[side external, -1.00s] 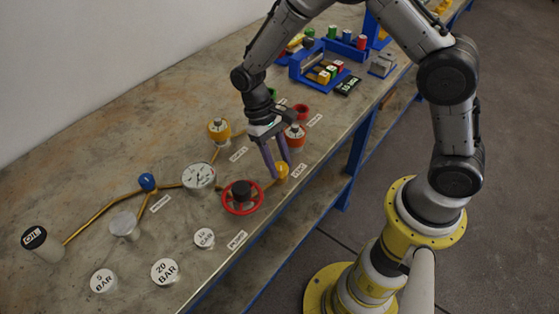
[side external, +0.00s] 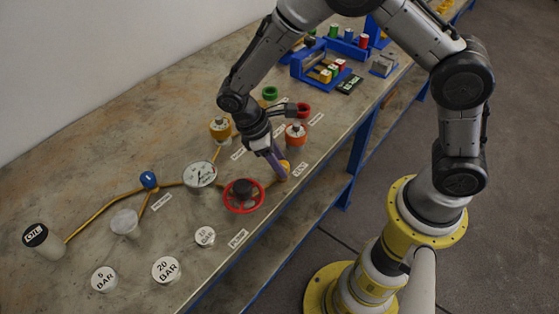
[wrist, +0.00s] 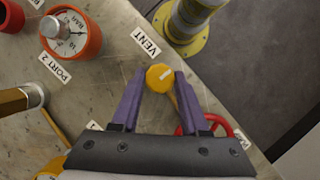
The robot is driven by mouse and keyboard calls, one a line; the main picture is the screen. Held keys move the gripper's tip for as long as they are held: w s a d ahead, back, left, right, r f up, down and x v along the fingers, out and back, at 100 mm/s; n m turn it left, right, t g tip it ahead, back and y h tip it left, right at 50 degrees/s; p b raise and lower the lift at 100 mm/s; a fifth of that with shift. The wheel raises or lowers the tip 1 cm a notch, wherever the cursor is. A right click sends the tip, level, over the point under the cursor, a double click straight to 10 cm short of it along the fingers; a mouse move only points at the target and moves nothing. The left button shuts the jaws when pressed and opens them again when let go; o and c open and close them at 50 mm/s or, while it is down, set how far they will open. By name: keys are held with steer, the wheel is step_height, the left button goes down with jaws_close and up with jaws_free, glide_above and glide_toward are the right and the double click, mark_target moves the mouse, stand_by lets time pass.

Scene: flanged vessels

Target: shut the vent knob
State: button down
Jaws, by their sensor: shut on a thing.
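The vent knob (wrist: 160,77) is a small round yellow knob with a white mark across its top, beside the VENT label (wrist: 146,41) in the wrist view. In the side view the knob (side external: 284,167) sits near the table's front edge, partly hidden by a finger. My gripper (wrist: 158,80) has its purple fingers on either side of the knob, shut on it. In the side view my gripper (side external: 279,168) reaches down to the knob with the wrist tilted.
A red handwheel (side external: 243,209) stands close to the left of the knob. An orange port with a gauge (side external: 296,139) is behind it.

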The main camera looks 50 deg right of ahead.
steer(key=shift+r+n, duration=0.1)
steer(key=shift+n, duration=0.3)
steer(key=shift+c, duration=2.1)
jaws_free()
steer(key=v, duration=1.3)
steer(key=shift+a+r, duration=0.3)
steer(key=shift+r, duration=0.05)
steer(key=shift+s, duration=0.1)
